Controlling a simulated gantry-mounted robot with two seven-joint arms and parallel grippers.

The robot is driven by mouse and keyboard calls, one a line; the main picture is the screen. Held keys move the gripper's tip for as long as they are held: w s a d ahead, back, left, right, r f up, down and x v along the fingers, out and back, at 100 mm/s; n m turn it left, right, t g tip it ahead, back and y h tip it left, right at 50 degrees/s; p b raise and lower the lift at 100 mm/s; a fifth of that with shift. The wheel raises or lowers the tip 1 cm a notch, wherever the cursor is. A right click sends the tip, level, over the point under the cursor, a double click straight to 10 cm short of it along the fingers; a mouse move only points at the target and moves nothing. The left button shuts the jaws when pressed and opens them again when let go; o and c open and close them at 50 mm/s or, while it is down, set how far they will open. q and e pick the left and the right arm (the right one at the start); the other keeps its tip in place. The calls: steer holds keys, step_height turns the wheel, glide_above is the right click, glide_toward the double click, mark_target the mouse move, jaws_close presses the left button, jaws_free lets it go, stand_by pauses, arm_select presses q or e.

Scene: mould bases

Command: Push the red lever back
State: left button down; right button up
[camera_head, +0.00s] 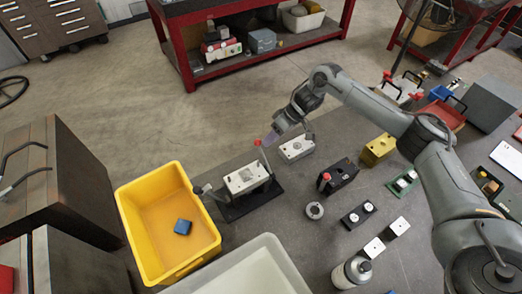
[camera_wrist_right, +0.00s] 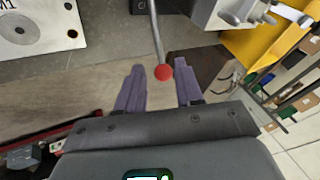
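The red lever is a thin metal rod with a red ball knob (camera_head: 257,142), standing up from a dark fixture (camera_head: 240,205) that carries a pale block (camera_head: 246,178). In the right wrist view the rod comes down from the top edge to the red ball (camera_wrist_right: 163,72). My right gripper (camera_head: 270,138) is beside the knob in the head view. In the wrist view its two purple fingers (camera_wrist_right: 160,72) are open, with the ball between their tips. I cannot tell whether either finger touches it. My left gripper is not in view.
A white bin (camera_head: 285,262) is in front. A pale block (camera_head: 297,148) and a black block with a red knob (camera_head: 342,176) lie to the right.

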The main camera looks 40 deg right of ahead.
mark_target(261, 149)
steer(key=x, duration=0.7)
steer(key=shift+f, duration=0.2)
steer(key=shift+c, duration=0.2)
jaws_close()
